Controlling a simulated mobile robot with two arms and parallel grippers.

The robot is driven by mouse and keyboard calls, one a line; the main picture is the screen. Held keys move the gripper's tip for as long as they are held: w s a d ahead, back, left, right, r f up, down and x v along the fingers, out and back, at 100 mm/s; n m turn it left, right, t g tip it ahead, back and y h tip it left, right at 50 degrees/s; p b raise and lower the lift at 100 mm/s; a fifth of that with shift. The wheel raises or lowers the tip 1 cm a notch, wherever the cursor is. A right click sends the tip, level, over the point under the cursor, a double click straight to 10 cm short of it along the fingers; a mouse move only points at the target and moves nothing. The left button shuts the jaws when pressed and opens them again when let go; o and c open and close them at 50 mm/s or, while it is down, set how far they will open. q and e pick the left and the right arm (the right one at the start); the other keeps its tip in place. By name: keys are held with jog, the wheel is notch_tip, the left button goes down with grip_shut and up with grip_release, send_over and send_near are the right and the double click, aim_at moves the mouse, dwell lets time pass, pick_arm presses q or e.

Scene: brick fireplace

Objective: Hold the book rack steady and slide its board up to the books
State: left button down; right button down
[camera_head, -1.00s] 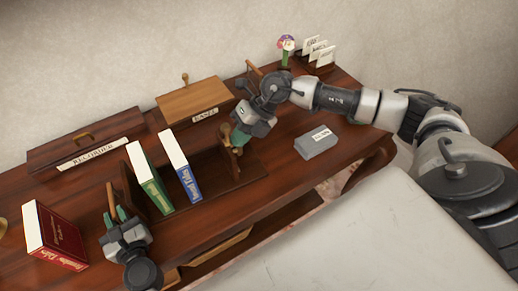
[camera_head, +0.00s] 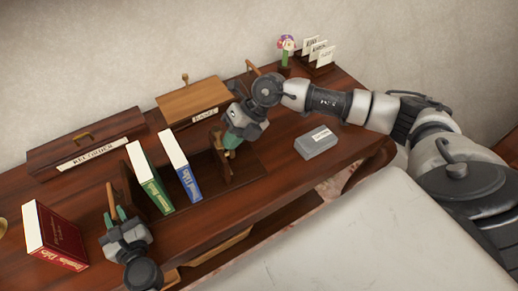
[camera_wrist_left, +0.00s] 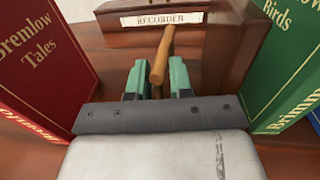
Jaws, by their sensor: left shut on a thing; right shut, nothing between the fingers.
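The book rack (camera_head: 245,173) lies on the desk with a green book (camera_head: 150,178) and a blue book (camera_head: 181,170) leaning in it. Its board (camera_head: 219,163) stands to the right of the blue book, with a gap between. My right gripper (camera_head: 230,150) is shut and empty, at the right side of the board, seemingly touching it. My left gripper (camera_head: 114,215) is shut on a wooden rod (camera_wrist_left: 162,55) at the rack's left end, seen between the green fingers in the left wrist view. How the rod joins the rack is partly hidden.
A red book (camera_head: 55,235) stands apart at the left. A recorder case (camera_head: 85,145) and an easel box (camera_head: 193,100) are behind the rack. A grey box (camera_head: 316,142) lies right of it. A flower (camera_head: 287,48) and card holder (camera_head: 316,58) stand at the back.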

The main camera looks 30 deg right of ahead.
aim_at(219, 146)
jog(key=shift+w+a, duration=0.1)
jog(key=shift+a, duration=1.55)
jog(key=shift+w+a, duration=0.15)
jog(key=shift+a, duration=1.8)
jog(key=shift+w+a, duration=0.2)
jog(key=shift+a, duration=1.85)
